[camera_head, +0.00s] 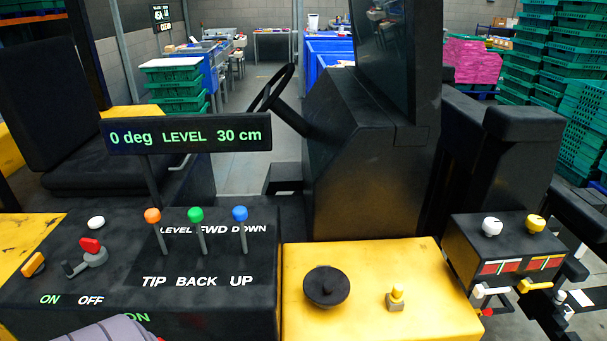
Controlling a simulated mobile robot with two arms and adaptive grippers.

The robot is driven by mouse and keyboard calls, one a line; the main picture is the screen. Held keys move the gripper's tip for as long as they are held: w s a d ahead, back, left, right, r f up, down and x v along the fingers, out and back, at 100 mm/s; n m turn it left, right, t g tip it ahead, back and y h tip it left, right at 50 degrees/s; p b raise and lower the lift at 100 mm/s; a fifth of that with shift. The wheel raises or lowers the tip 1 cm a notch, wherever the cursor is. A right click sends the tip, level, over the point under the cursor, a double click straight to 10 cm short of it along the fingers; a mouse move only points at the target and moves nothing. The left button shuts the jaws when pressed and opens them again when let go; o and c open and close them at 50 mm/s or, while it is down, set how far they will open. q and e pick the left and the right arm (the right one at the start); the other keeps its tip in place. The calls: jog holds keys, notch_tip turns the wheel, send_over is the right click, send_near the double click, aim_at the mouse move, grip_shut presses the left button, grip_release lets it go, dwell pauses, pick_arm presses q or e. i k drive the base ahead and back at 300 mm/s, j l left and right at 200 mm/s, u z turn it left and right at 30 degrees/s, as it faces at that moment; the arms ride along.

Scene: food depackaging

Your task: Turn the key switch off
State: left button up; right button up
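I cannot tell for certain which control is the key switch. A small orange-yellow key-like knob (34,264) sits at the left end of the black console (240,290). Beside it is a grey lever with a red top (90,246), above green ON and white OFF lettering. A yellow knob on a grey base (396,297) stands upright on the yellow panel (440,318). A green ON also shows low on the console's front, partly hidden by a grey-purple rounded shape at the bottom edge. Neither gripper can be made out in view.
Orange (153,215), green (196,214) and blue (240,213) levers rise from the console below a display (186,136) reading 0 deg LEVEL 30 cm. A black round knob (326,288), a steering wheel (274,90) and a black box with white and yellow knobs (508,262) stand nearby.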

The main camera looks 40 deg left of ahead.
aim_at(91, 261)
jog(key=u, duration=2.75)
